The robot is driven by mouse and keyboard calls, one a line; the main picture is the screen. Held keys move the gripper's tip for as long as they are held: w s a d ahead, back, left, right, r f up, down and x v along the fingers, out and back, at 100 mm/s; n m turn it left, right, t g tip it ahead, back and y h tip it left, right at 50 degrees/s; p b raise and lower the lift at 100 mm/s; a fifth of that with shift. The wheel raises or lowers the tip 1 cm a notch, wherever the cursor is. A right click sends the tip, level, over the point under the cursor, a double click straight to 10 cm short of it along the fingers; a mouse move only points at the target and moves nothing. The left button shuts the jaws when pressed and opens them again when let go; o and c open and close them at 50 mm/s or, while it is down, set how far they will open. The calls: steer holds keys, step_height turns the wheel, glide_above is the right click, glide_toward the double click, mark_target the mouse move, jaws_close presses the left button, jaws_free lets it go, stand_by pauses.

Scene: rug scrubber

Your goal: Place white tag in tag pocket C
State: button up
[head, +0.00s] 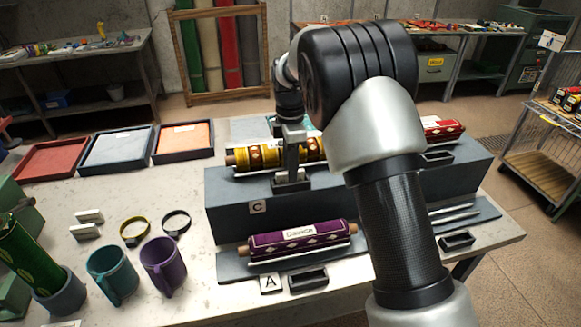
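My gripper (291,165) points down at the raised grey step, in front of the yellow patterned roll (258,158). Its tips are at or just above a small dark tag pocket (291,187). The label C (257,207) is on the step's front face, below and left of this pocket. A pale sliver shows at the fingertips, but I cannot tell whether it is the white tag or part of the gripper. Whether the fingers are open or shut is too small to tell. Two pale flat blocks (88,216) lie on the table at left; I cannot tell whether either is a tag.
A purple roll (298,239) lies on the lower step, with label A (270,284) and an empty-looking pocket (308,280) in front. Other pockets (457,240) are at right. Cups (163,265), ring bands (134,230) and trays (117,149) occupy the left. My arm hides the middle right.

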step_height(320, 180, up, 12)
steer(key=s+d+r+m+t, duration=0.2)
steer(key=s+d+r+m, duration=0.4)
steer(key=s+d+r, duration=0.1)
steer(key=s+d+m+t, duration=0.1)
steer(key=s+d+m, duration=0.2)
steer(key=s+m, duration=0.2)
steer(key=s+d+f+m+t, duration=0.1)
steer(key=s+d+m, duration=0.2)
steer(key=s, duration=0.8)
steer(key=s+d+f+m+t, duration=0.1)
steer(key=s+d+m, duration=0.2)
steer(key=s+m, duration=0.4)
steer(key=shift+s+d+f+t, duration=0.2)
steer(key=shift+s+d+t, duration=0.15)
steer(key=shift+s, duration=0.4)
